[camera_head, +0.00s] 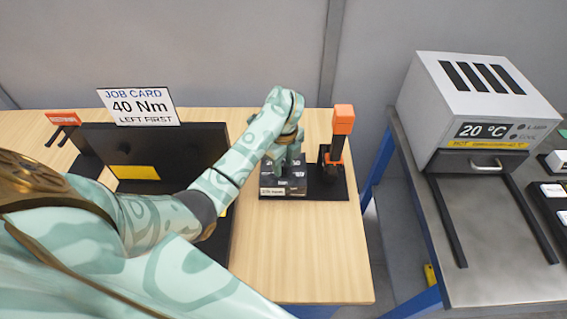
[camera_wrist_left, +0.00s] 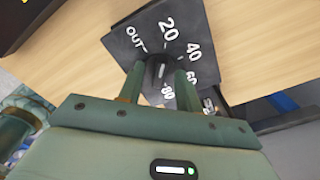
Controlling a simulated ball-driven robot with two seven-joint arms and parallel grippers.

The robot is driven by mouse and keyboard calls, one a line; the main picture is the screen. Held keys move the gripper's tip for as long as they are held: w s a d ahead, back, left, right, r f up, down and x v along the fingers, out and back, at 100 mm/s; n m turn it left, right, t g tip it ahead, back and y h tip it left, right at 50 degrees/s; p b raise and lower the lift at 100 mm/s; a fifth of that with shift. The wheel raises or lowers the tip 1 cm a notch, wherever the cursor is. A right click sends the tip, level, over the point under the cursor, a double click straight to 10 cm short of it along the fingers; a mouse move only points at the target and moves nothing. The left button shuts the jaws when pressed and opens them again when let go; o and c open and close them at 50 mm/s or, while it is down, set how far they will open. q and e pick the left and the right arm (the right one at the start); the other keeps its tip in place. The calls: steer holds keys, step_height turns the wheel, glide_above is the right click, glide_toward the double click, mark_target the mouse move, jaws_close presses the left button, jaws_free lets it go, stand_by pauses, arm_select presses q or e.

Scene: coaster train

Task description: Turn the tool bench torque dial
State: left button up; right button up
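The torque dial's black knob (camera_wrist_left: 160,72) sits on a dark plate (camera_wrist_left: 122,40) marked OUT, 20, 40, 60 and 80. A short white mark shows on the knob; its exact setting is hard to tell. My left gripper (camera_wrist_left: 161,76) reaches over the plate with one finger on each side of the knob. Whether the fingers press on it is unclear. In the head view the left gripper (camera_head: 287,163) points down onto the dial plate (camera_head: 298,186) and hides most of the knob. A job card (camera_head: 139,106) reads 40 Nm, LEFT FIRST. My right gripper is out of view.
An orange-topped tool (camera_head: 343,120) stands upright just right of the dial. A dark panel (camera_head: 190,145) stands on the left of the wooden bench (camera_head: 300,255). A grey oven (camera_head: 470,100) reading 20 °C is on another bench at right. The bench front is clear.

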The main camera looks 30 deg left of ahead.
arm_select(q)
steer(key=shift+c, duration=0.6)
jaws_close()
